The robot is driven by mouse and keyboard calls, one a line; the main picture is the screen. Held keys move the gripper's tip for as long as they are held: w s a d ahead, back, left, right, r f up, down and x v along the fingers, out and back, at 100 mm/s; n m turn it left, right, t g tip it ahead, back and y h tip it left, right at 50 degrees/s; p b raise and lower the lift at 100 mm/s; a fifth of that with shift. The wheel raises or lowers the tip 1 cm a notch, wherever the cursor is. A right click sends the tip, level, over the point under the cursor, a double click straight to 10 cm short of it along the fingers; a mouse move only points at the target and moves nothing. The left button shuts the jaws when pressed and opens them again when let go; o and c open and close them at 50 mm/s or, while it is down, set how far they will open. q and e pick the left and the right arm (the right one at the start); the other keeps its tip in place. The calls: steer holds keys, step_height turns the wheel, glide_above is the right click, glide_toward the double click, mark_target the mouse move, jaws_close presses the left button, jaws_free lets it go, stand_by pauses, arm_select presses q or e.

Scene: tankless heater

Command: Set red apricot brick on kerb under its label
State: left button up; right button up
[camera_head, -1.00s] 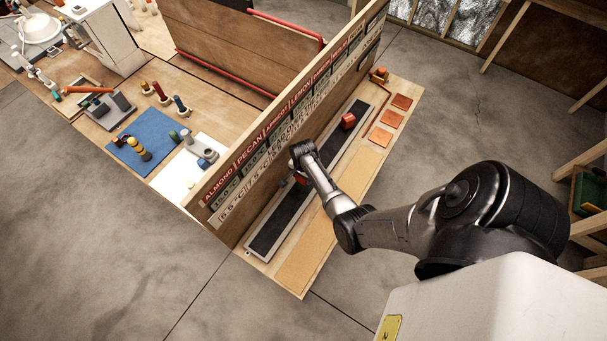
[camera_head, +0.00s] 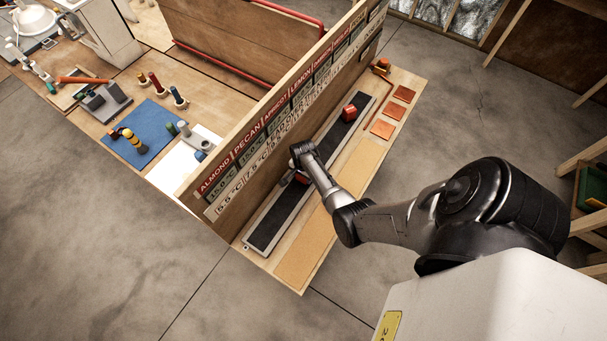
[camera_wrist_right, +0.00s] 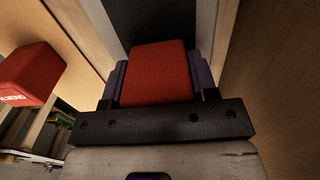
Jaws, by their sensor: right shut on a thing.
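My right gripper (camera_head: 299,178) is shut on a red brick (camera_wrist_right: 158,72), low over the dark kerb strip (camera_head: 275,223) in front of the label board. In the head view the gripper and arm hide most of this brick. The right wrist view shows it between the two fingers, with the dark strip beyond it; I cannot tell whether it touches the strip. No lettering shows on its visible face. The red APRICOT label (camera_head: 275,108) is on the board's top row, between PECAN and LEMON. My left gripper is not in view.
Another red brick (camera_head: 349,113) stands farther along the strip. A red brick with partly readable white lettering (camera_wrist_right: 30,76) is at the left of the wrist view. Orange square tiles (camera_head: 393,111) and a tan mat (camera_head: 305,256) lie beside the strip. The board rises close behind the gripper.

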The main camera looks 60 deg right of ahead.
steer(key=shift+f, duration=0.15)
stand_by(0.3)
steer(key=shift+f+b, duration=0.3)
steer(key=shift+b, duration=0.05)
steer(key=o, duration=1.1)
steer(key=shift+o, duration=0.2)
steer(key=shift+r, duration=0.45)
step_height(320, 180, up, 12)
steer(key=shift+r+p, duration=0.2)
steer(key=shift+p, duration=0.75)
steer(key=shift+r, duration=0.2)
